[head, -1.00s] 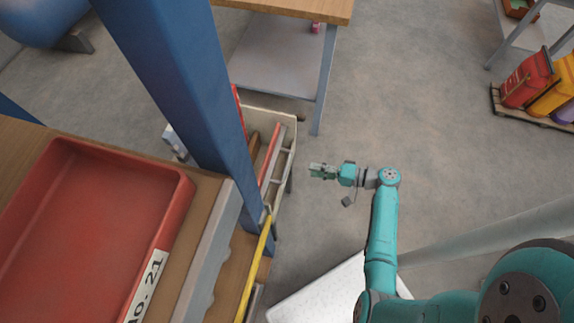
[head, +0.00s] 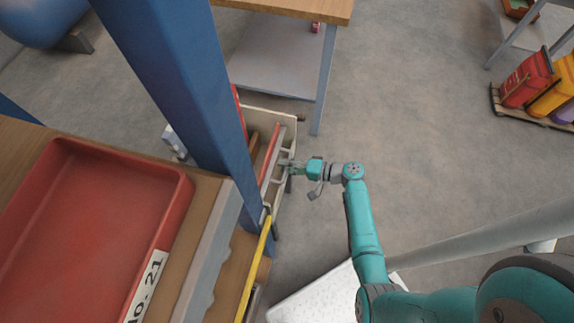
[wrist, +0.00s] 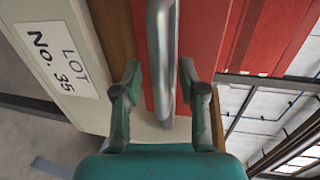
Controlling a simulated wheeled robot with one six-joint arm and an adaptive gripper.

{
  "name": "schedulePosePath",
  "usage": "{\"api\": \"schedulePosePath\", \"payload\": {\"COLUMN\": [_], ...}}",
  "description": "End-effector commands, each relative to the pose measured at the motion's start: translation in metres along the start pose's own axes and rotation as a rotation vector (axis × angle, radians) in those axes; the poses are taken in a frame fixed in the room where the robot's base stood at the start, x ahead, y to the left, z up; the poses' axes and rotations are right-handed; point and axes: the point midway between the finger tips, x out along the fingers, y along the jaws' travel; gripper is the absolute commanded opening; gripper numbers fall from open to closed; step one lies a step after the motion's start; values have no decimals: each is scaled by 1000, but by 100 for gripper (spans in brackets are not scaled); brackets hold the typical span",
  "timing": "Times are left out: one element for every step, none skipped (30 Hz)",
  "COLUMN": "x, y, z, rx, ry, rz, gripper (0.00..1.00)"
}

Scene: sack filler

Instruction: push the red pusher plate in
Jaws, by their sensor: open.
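The red pusher plate (head: 269,157) stands on edge inside a cream box at the middle left of the head view. In the wrist view the red plate (wrist: 203,45) fills the upper middle, with a grey metal handle bar (wrist: 161,45) in front of it. My gripper (head: 285,164) is at the box's right side, at the handle. In the wrist view my gripper (wrist: 160,82) is open, with one finger on each side of the bar. Whether either finger touches the bar cannot be told.
The cream box (head: 268,114) carries a "LOT No. 35" label (wrist: 55,60). A blue post (head: 185,85) stands beside it and hides part of it. A red tray (head: 90,235) lies on the left bench. A wooden table (head: 290,8) stands behind.

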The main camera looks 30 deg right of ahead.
Motion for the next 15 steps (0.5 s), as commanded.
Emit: {"api": "schedulePosePath", "payload": {"x": [0, 0, 0, 0, 0, 0, 0, 0, 0, 0, 0, 0, 0, 0, 0], "y": [0, 0, 0, 0, 0, 0, 0, 0, 0, 0, 0, 0, 0, 0, 0], "z": [0, 0, 0, 0, 0, 0, 0, 0, 0, 0, 0, 0, 0, 0, 0], "rx": [0, 0, 0, 0, 0, 0, 0, 0, 0, 0, 0, 0, 0, 0, 0], "ry": [0, 0, 0, 0, 0, 0, 0, 0, 0, 0, 0, 0, 0, 0, 0], "rz": [0, 0, 0, 0, 0, 0, 0, 0, 0, 0, 0, 0, 0, 0, 0], "gripper": [41, 41, 41, 41, 41, 41, 36, 29, 19, 11, 4, 0, 0, 0, 0]}}
